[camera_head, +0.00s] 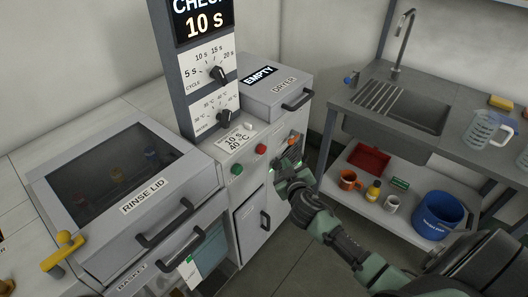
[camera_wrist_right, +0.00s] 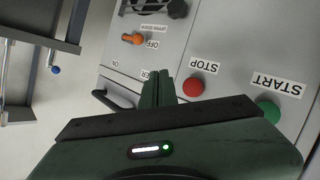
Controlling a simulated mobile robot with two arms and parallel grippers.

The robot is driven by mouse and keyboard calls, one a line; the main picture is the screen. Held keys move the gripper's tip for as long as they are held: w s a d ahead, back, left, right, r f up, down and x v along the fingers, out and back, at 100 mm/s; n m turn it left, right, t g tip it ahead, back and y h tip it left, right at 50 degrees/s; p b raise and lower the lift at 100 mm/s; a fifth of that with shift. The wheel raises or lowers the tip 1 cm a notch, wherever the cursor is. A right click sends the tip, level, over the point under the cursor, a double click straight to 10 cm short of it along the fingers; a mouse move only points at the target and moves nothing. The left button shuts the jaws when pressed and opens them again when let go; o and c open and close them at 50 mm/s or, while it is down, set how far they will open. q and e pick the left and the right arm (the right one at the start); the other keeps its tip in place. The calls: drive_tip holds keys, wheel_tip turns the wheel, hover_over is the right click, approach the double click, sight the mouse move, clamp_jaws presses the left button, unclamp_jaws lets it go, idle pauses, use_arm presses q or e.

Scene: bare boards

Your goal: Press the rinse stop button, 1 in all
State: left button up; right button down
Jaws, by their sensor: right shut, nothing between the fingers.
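The red stop button (camera_head: 261,149) is on the front of the rinse machine, right of the green start button (camera_head: 237,169). In the right wrist view, the red button (camera_wrist_right: 193,87) sits beside an upside-down STOP label, and the green button (camera_wrist_right: 268,110) is beside START. My right gripper (camera_head: 286,163) is in front of the machine, to the right of and a little below the red button. Its fingers (camera_wrist_right: 159,80) are shut and empty, left of the red button in the wrist view. I cannot tell the exact gap to the panel. My left gripper is not in view.
An orange switch (camera_head: 293,137) marked OFF is on the panel further right. The rinse lid (camera_head: 120,170) is closed, with its handle sticking out. A sink bench (camera_head: 420,112) stands at right, with mugs and a blue bucket (camera_head: 438,215) on its lower shelf.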

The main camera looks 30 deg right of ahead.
sight(262, 149)
drive_tip(key=shift+w+a+b, duration=0.2)
drive_tip(key=shift+w+a, duration=0.2)
drive_tip(key=shift+w, duration=0.5)
drive_tip(key=shift+w+a+b, duration=0.2)
drive_tip(key=shift+w+a, duration=0.15)
drive_tip(key=shift+w, duration=0.5)
drive_tip(key=shift+w+a+b, duration=0.2)
drive_tip(key=shift+w+a, duration=0.2)
drive_tip(key=shift+w, duration=0.5)
drive_tip(key=shift+w, duration=0.15)
drive_tip(key=shift+w+a, duration=0.15)
drive_tip(key=shift+w, duration=0.1)
drive_tip(key=shift+w+a+b, duration=0.15)
drive_tip(key=shift+w+b, duration=0.15)
drive_tip(key=shift+w, duration=0.1)
idle(0.6)
drive_tip(key=shift+s, duration=0.1)
drive_tip(key=shift+s+d+p, duration=0.3)
drive_tip(key=shift+s, duration=0.4)
